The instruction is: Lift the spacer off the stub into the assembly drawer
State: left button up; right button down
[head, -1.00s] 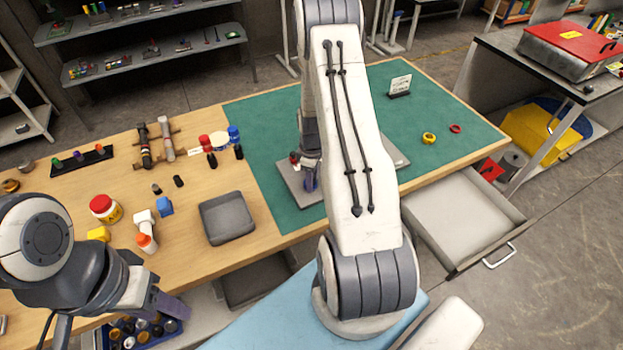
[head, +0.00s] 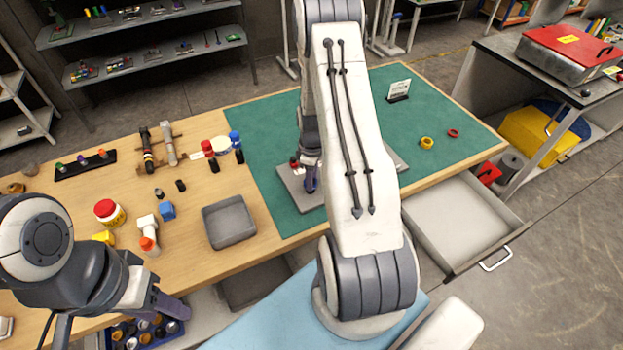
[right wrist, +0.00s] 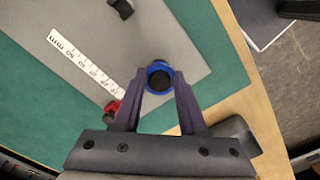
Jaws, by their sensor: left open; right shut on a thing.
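The spacer is a blue ring (right wrist: 157,67) near the middle of the right wrist view, with the dark round stub (right wrist: 159,82) showing in its centre. The blue also shows low beside my gripper in the head view (head: 311,186). My right gripper (right wrist: 158,78) is shut on the spacer, a finger on each side. I cannot tell how high the spacer sits on the stub. The assembly drawer (head: 463,212) stands open and looks empty, right of the bench. My left gripper (head: 172,308) is open and empty at the bench's front left.
A grey plate (right wrist: 165,40) with a white ruler strip (right wrist: 85,65) lies under the right gripper. A red-and-black piece (right wrist: 112,108) is close to the left finger. Yellow (head: 427,143) and red (head: 454,133) rings lie on the green mat. A grey tray (head: 229,222) stands left of it.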

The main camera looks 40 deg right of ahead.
jog(key=shift+r+p, duration=1.25)
jog(key=shift+r, duration=0.6)
